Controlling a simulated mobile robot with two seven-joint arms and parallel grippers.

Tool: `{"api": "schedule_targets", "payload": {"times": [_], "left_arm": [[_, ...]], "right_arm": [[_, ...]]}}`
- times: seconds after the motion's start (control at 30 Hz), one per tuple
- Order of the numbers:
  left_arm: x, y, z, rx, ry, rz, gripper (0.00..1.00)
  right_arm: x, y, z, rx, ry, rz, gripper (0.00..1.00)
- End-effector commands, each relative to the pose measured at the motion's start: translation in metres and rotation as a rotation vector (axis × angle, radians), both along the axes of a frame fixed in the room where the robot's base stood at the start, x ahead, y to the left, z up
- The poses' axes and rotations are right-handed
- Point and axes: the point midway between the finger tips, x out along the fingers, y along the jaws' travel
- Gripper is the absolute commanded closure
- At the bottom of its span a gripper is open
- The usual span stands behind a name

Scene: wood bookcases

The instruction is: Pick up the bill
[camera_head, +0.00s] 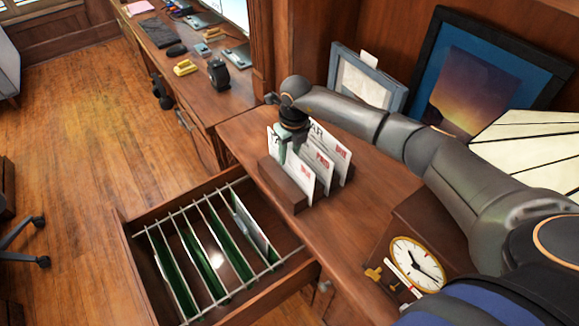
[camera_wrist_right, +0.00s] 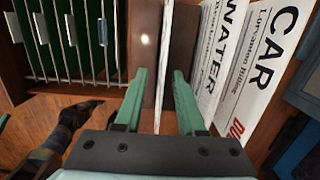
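Several white bills stand upright in a wooden letter holder (camera_head: 284,186) on the desk. In the right wrist view one card reads WATER (camera_wrist_right: 219,60) and one reads CAR (camera_wrist_right: 268,65). Another white bill (camera_wrist_right: 164,65) shows edge-on; its face text cannot be read there. My right gripper (camera_head: 291,143) is above the holder, pointing down at the front bill (camera_head: 295,175). In the wrist view the right gripper (camera_wrist_right: 160,95) is open, with its fingers on either side of the edge-on bill and gaps visible.
An open drawer (camera_head: 290,279) with green hanging files (camera_head: 205,262) lies left of the holder. A clock (camera_head: 417,262) stands at the right front. Picture frames (camera_head: 367,84) lean behind the arm. Bare desktop (camera_head: 345,222) lies between holder and clock.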

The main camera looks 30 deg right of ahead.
Motion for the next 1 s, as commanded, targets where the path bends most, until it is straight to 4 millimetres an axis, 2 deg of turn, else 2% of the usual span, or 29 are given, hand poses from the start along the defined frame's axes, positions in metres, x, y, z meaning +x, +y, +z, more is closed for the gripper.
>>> {"api": "schedule_targets", "payload": {"times": [0.03, 0.2, 0.5, 0.83, 1.0], "left_arm": [[0.0, 0.0, -0.013, 0.001, 0.0, -0.001, 0.5], [-0.001, 0.0, -0.031, 0.001, 0.003, -0.001, 0.5], [-0.001, 0.001, -0.031, 0.002, 0.004, -0.002, 0.5], [0.0, 0.001, -0.03, 0.002, 0.001, -0.001, 0.5], [0.0, 0.001, -0.03, 0.001, 0.0, -0.001, 0.5]], "right_arm": [[0.001, -0.001, -0.013, 0.001, -0.001, -0.001, 0.61], [0.004, 0.0, -0.032, 0.001, -0.002, 0.0, 0.61], [0.005, -0.001, -0.032, 0.0, -0.002, 0.0, 0.62], [0.005, -0.001, -0.032, 0.0, -0.002, 0.0, 0.99], [0.005, -0.001, -0.032, 0.0, -0.002, 0.0, 1.0]]}}
